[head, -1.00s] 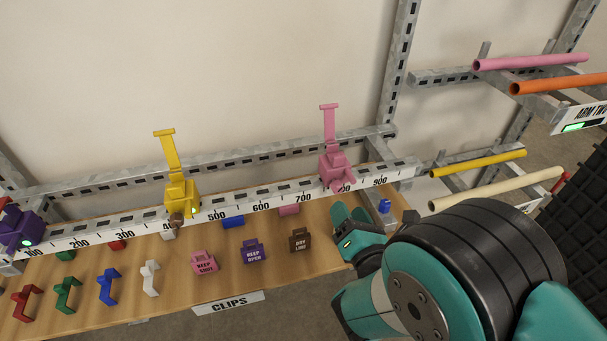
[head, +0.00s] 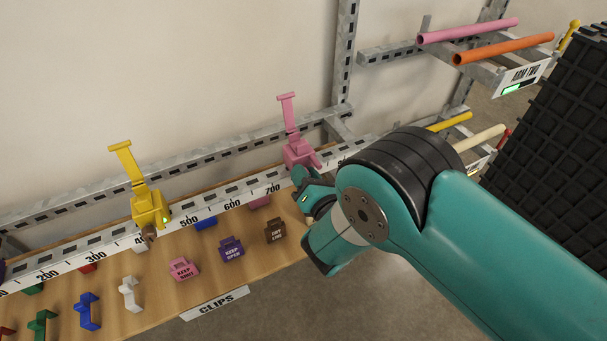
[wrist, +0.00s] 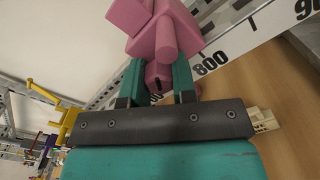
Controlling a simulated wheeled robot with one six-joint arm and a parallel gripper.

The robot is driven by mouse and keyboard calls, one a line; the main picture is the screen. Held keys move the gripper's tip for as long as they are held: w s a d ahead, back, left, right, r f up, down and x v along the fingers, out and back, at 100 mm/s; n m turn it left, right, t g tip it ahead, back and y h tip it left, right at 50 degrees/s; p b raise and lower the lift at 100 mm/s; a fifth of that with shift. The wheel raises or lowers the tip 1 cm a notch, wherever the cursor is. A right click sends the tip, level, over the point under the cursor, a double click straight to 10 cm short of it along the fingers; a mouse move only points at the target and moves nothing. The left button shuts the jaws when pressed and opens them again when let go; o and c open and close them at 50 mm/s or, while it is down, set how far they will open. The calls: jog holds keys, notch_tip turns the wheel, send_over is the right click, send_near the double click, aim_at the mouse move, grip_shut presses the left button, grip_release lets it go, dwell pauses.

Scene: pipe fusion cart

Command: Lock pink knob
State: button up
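The pink clamp (head: 298,154) sits on the ruled rail with its long pink lever (head: 289,118) standing up. In the wrist view the clamp body (wrist: 140,15) fills the top, with a thick pink bar (wrist: 165,38) pointing toward me. The pink knob (wrist: 158,76) is below the bar, between the two teal fingers of my gripper (wrist: 158,82). The fingers appear to be against its sides, with little or no gap. In the head view my gripper (head: 311,190) is just in front of the clamp; my arm hides part of it and the knob.
A yellow clamp (head: 148,205) with its lever raised stands on the rail (head: 205,212) to the left. The wooden clip board (head: 215,275) below holds several coloured clips and labelled tags. Pink (head: 468,31) and orange (head: 505,49) pipes lie on a rack at the upper right.

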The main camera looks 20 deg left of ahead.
jog(key=c, duration=0.3)
jog(key=shift+f+m+b, duration=0.15)
jog(key=shift+m+b, duration=0.85)
jog(key=m+b, duration=0.2)
jog(key=shift+m, duration=0.3)
jog(key=m+b, duration=0.3)
jog(key=m, duration=0.2)
jog(key=shift+m+b, duration=0.4)
jog(key=shift+s, duration=0.1)
jog(key=o, duration=0.9)
jog(key=shift+r, duration=0.2)
